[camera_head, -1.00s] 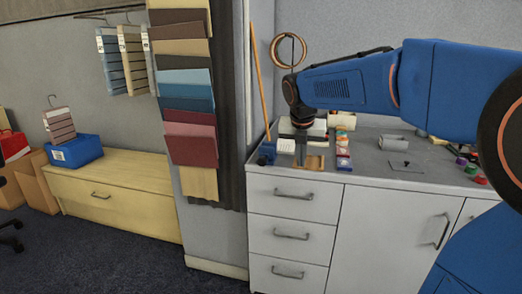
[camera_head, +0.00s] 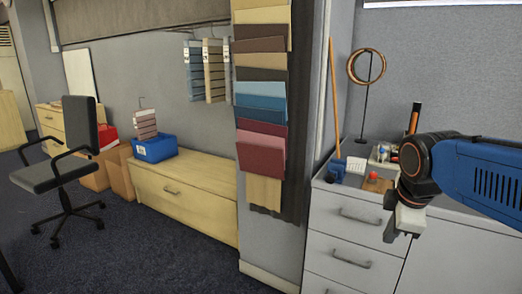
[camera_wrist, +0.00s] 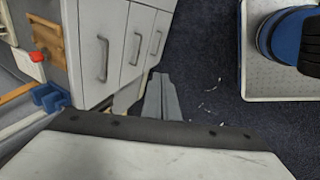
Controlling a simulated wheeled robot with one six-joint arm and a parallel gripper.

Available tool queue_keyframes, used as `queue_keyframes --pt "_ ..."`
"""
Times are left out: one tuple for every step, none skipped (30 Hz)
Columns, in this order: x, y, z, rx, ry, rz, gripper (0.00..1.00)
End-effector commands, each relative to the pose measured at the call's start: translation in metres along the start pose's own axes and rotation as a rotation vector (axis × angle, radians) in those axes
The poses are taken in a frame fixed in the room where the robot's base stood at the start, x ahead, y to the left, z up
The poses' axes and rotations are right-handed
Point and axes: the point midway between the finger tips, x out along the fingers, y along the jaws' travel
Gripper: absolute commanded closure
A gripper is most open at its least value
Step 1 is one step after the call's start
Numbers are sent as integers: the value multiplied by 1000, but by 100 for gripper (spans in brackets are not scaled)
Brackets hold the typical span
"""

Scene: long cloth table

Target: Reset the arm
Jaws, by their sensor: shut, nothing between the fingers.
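My blue arm reaches in from the right of the head view. My gripper (camera_head: 404,222) hangs from its dark wrist, pointing down in front of the white drawer cabinet (camera_head: 345,240). In the wrist view my gripper's grey fingers (camera_wrist: 162,97) lie together over the dark carpet, beside the cabinet's drawer fronts (camera_wrist: 105,50). The fingers are shut and hold nothing.
The cabinet top bears a ring on a stand (camera_head: 366,68), a blue block (camera_head: 337,168) and a red item (camera_head: 373,176). At left are a wooden chest (camera_head: 185,195), a blue bin (camera_head: 154,148) and an office chair (camera_head: 68,165). The carpet between is clear.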

Motion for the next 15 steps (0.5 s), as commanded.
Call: queue_keyframes --pt "0 -12 3 79 7 2 100" --pt "1 -19 4 132 11 2 100" --pt "2 -27 6 204 18 1 100" --pt "2 -34 8 258 22 1 100" --pt "3 -40 9 312 26 0 100" --pt "4 -49 11 384 31 -1 100" --pt "5 -56 13 436 35 -3 100" --pt "6 -62 14 490 39 -4 100" --pt "8 -72 16 562 45 -7 100" --pt "9 -78 17 617 49 -10 100" --pt "11 -85 19 670 53 -12 100" --pt "13 -93 21 741 58 -15 100" --pt "14 -99 22 792 61 -18 100" --pt "16 -105 23 843 65 -20 100" --pt "18 -112 25 906 69 -24 100"
